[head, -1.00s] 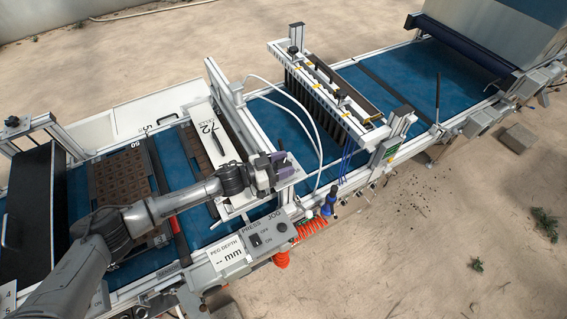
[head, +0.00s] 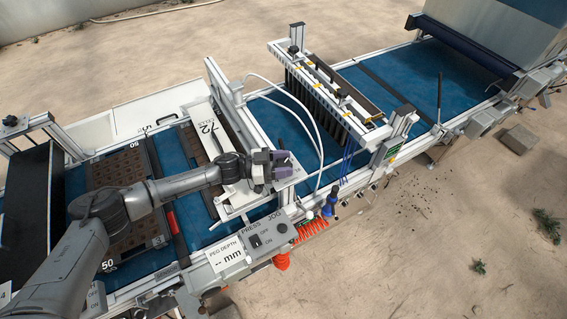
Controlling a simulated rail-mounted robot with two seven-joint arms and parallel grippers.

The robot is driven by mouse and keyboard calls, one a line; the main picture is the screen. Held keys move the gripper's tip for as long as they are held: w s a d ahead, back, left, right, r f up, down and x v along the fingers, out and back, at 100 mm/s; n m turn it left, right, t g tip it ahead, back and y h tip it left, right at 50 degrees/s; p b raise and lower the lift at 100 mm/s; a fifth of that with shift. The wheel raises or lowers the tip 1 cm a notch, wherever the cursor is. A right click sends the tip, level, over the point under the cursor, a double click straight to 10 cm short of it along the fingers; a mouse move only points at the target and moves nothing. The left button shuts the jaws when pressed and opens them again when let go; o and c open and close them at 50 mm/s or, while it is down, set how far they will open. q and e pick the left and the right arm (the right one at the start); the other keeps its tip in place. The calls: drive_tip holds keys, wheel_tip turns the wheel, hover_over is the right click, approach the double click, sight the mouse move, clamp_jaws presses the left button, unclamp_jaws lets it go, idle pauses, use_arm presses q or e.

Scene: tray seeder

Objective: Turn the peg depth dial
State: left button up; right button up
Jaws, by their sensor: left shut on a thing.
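My left gripper (head: 275,170) is at the right end of the white press bridge marked 72 (head: 214,140). Its jaws, with purple parts, are shut on the peg depth dial, which the fingers and wrist hide almost completely. The peg depth display (head: 227,257) is on the front rail below and shows dashes before "mm". My right gripper is not in view.
The press and jog control box (head: 268,230) sits just below the gripper. A seed tray (head: 118,185) lies on the blue belt (head: 176,155) at left. An upright white post (head: 222,85) and pale hoses (head: 312,135) stand close by. A seeder head (head: 330,85) spans the belt.

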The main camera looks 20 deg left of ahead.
use_arm(q)
drive_tip(key=o, duration=0.9)
drive_tip(key=b+v, duration=0.2)
drive_tip(key=v, duration=1.1)
drive_tip(key=shift+s+a, duration=0.15)
drive_tip(key=shift+a, duration=0.15)
